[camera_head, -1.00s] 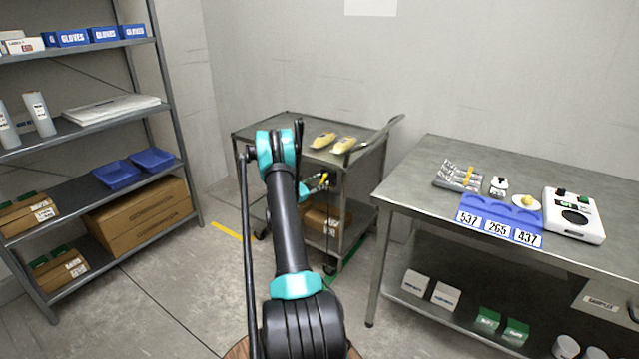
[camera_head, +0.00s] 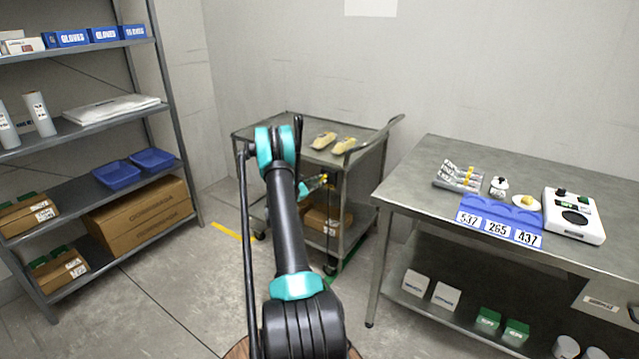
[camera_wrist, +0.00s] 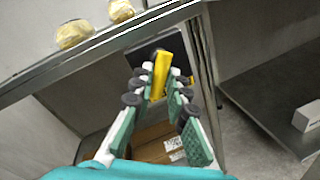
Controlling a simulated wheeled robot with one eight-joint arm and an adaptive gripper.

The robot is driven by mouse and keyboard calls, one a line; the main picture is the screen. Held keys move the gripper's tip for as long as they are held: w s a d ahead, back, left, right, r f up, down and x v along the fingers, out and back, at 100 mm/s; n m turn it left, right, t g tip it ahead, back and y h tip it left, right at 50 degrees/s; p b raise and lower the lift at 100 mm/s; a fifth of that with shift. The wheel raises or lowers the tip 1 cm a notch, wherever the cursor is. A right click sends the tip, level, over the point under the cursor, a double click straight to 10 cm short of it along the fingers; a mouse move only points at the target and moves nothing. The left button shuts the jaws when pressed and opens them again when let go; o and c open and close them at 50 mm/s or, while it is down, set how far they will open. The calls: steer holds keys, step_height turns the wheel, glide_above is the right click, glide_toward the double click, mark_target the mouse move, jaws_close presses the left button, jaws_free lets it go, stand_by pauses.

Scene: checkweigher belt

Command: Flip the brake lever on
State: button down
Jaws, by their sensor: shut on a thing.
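The yellow brake lever (camera_wrist: 161,70) stands out from a dark mount (camera_wrist: 147,52) on the cart's side, just below its top edge in the wrist view. My gripper (camera_wrist: 160,86) has its teal and white fingers around the lever, with dark pads at either side of it. It is shut on the lever. In the head view my arm hides much of this spot. My gripper (camera_head: 312,186) shows there only as a small teal piece beside the cart, with a bit of yellow at its tip.
The steel cart (camera_head: 277,124) carries two pale wrapped items on top and a cardboard box (camera_head: 327,221) below. A steel table (camera_head: 420,165) with a blue tray and a scale (camera_head: 574,216) stands at the right. Shelves fill the left. Floor between is clear.

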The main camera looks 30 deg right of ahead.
stand_by(0.3)
steer(key=c, duration=1.5)
jaws_free()
steer(key=shift+a, duration=0.1)
steer(key=v, duration=1.2)
